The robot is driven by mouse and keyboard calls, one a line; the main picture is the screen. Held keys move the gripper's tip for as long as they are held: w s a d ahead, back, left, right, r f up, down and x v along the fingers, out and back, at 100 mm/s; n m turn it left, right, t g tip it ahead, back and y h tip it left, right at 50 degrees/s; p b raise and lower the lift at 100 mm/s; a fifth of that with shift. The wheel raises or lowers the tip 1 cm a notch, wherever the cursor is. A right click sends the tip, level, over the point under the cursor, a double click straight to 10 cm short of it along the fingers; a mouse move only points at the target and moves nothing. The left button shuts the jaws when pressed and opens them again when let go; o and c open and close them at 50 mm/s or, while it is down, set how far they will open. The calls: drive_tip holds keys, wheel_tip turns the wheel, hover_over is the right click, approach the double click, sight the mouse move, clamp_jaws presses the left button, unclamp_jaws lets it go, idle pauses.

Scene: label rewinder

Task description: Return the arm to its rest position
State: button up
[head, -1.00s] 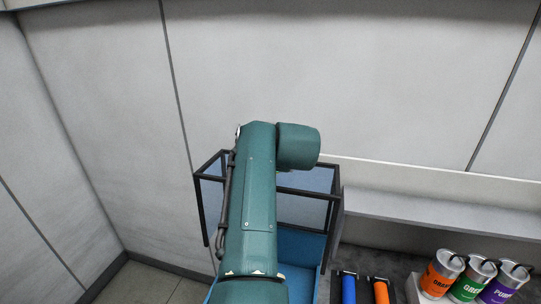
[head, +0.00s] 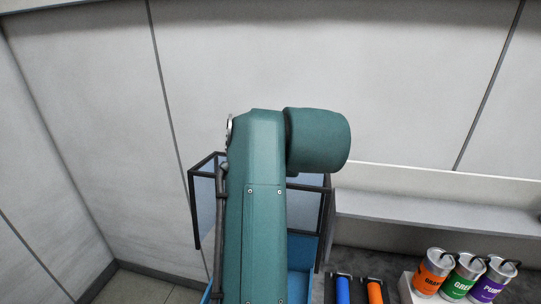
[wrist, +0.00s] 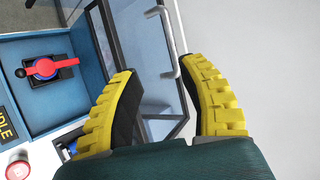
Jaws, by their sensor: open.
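My gripper (wrist: 165,105) shows in the wrist view with its two yellow ribbed fingers apart and nothing between them. Behind the fingers is a dark-framed clear guard (wrist: 140,50) with a light metal handle. In the head view my green arm is raised in front of the blue machine (head: 300,255) and its clear guard (head: 312,205). The arm hides much of both, and my gripper is out of sight there.
In the head view, orange (head: 433,272), green (head: 463,277) and purple (head: 493,280) cans stand at lower right, beside blue (head: 342,290) and orange (head: 375,292) rollers.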

drive_tip(key=shift+s+d+r, duration=0.1)
drive_tip(key=shift+s+r, duration=0.2)
drive_tip(key=shift+s, duration=0.1)
drive_tip(key=s+d+r+n+t+h+p, duration=0.1)
drive_tip(key=s+d+r+n+t+p, duration=0.1)
drive_tip(key=s, duration=0.6)
drive_tip(key=s+d+r+n+t+h+p, duration=0.1)
drive_tip(key=s+d+r+n+t, duration=0.3)
drive_tip(key=s+n, duration=0.4)
drive_tip(key=s+d+r+n+t+h+p, duration=0.1)
drive_tip(key=s+d+r+n+t+p, duration=0.2)
drive_tip(key=s+r+n+t, duration=0.2)
drive_tip(key=s+n, duration=0.2)
drive_tip(key=s, duration=0.2)
drive_tip(key=shift+d+t+h+p, duration=0.15)
drive_tip(key=shift+t+h+p, duration=0.15)
drive_tip(key=shift+h+p, duration=0.1)
idle(0.4)
